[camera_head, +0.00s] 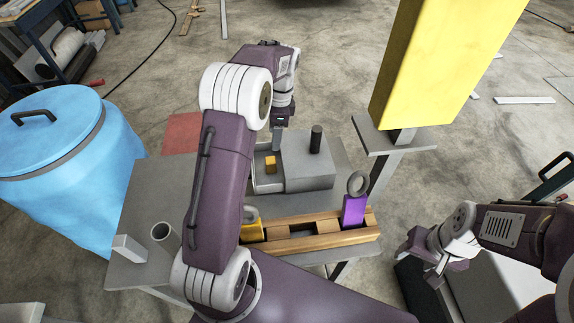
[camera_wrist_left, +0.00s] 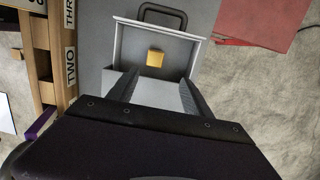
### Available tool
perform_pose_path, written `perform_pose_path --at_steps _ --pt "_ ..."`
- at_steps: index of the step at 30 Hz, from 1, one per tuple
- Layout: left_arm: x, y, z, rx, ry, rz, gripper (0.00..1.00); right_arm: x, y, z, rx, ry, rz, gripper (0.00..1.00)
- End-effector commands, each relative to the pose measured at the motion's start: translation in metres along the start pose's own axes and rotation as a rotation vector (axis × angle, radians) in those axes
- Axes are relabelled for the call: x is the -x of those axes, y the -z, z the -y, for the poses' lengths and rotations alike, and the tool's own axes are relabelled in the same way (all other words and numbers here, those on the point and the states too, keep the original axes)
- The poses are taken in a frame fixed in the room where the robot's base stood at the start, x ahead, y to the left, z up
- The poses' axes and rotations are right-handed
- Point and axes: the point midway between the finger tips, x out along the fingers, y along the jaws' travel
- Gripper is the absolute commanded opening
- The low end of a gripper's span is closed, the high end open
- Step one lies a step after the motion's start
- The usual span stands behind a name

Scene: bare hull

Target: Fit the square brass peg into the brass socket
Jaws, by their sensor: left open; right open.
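A small square brass block (camera_head: 270,164), which looks like the peg, lies in the open drawer (camera_head: 262,185) of a grey box (camera_head: 310,165) on the table. It also shows in the left wrist view (camera_wrist_left: 155,58), near the middle of the drawer floor. My left gripper (camera_head: 277,146) hangs over the drawer, pointing down. In the left wrist view its two fingers (camera_wrist_left: 157,88) are apart, with nothing between them, and the block shows beyond their tips. My right gripper (camera_head: 420,262) is open and empty, off the table's right side. I cannot make out a brass socket.
A wooden rack (camera_head: 325,241) with labelled slots holds a yellow block (camera_head: 250,230) and a purple block (camera_head: 353,210), both with rings. A black cylinder (camera_head: 316,139) stands on the grey box. A tube (camera_head: 162,235) stands at the table's left. A tall yellow box (camera_head: 435,60) stands behind right.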

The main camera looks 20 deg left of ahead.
Motion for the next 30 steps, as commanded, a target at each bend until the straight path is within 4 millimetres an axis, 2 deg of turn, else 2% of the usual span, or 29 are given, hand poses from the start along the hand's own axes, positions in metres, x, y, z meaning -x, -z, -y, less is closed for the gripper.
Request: perform_pose_path --at_steps 1,6,12,18,24,27,30 --pt "-0.01 -0.001 0.0 0.005 -0.008 0.003 0.58 -0.006 -0.001 0.0 0.0 0.0 0.0 0.56" --pt "-0.012 -0.003 0.0 0.01 -0.01 0.003 0.58 -0.006 -0.001 0.0 0.0 0.0 0.0 0.56" --pt "-0.042 -0.003 -0.001 0.011 -0.011 0.003 0.58 -0.009 -0.001 0.0 0.0 0.0 0.0 0.56" --pt "-0.052 -0.003 -0.002 0.011 -0.01 0.003 0.58 -0.009 -0.001 0.0 0.0 0.0 0.0 0.56" --pt "-0.087 -0.002 -0.006 0.01 -0.013 0.004 0.58 -0.011 -0.001 0.0 0.0 0.0 0.0 0.56" --pt "-0.098 -0.002 -0.006 0.01 -0.011 0.003 0.58 -0.011 -0.001 0.0 0.0 0.0 0.0 0.56" --pt "-0.101 -0.002 -0.005 0.01 -0.008 0.002 0.58 -0.011 -0.001 0.0 0.0 0.0 0.0 0.56"
